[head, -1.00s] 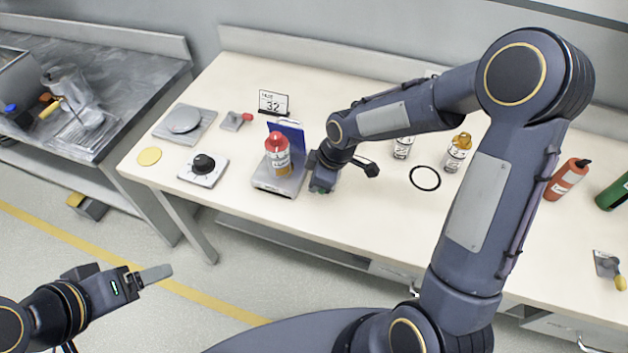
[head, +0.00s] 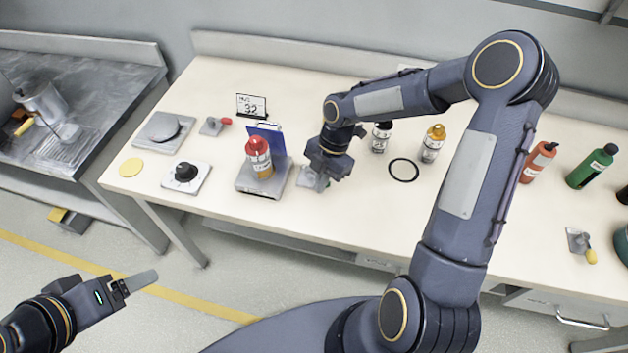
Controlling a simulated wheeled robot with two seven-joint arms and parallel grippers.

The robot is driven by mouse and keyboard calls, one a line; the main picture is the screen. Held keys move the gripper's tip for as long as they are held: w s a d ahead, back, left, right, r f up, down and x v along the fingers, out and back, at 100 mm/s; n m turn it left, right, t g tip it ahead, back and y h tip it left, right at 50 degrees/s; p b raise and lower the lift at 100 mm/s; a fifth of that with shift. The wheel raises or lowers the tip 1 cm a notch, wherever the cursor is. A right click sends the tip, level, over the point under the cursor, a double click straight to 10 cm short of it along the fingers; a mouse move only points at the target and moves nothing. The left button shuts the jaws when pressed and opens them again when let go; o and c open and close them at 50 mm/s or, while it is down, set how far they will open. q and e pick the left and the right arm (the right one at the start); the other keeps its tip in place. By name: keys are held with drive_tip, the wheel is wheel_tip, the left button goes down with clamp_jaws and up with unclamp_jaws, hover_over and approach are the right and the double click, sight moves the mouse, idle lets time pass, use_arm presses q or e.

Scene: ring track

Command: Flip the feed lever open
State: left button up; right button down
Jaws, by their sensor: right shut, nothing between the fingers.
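My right gripper (head: 322,180) points down over the worktop, shut and empty, just right of the stand with the red-capped bottle. A small grey plate (head: 308,178) lies under and beside its fingers. It looks like a lever base, but the gripper hides most of it, and I cannot see its handle or setting. Which is the feed lever is not readable. My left gripper (head: 142,281) hangs off the bench, its fingers seen edge-on.
The red-capped bottle (head: 258,157) stands close on the left. A dark-capped bottle (head: 381,137), a yellow-capped bottle (head: 433,143) and a black ring (head: 404,170) are to the right. A dial box (head: 186,177) sits near the front edge.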

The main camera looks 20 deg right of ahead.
drive_tip(key=d+n, duration=0.1)
drive_tip(key=d+n+g, duration=0.1)
drive_tip(key=n, duration=0.1)
drive_tip(key=shift+w+n+h, duration=0.3)
use_arm(q)
drive_tip(key=shift+r, duration=0.35)
use_arm(e)
drive_tip(key=shift+d, duration=0.15)
drive_tip(key=shift+w+d, duration=0.15)
drive_tip(key=shift+w, duration=0.05)
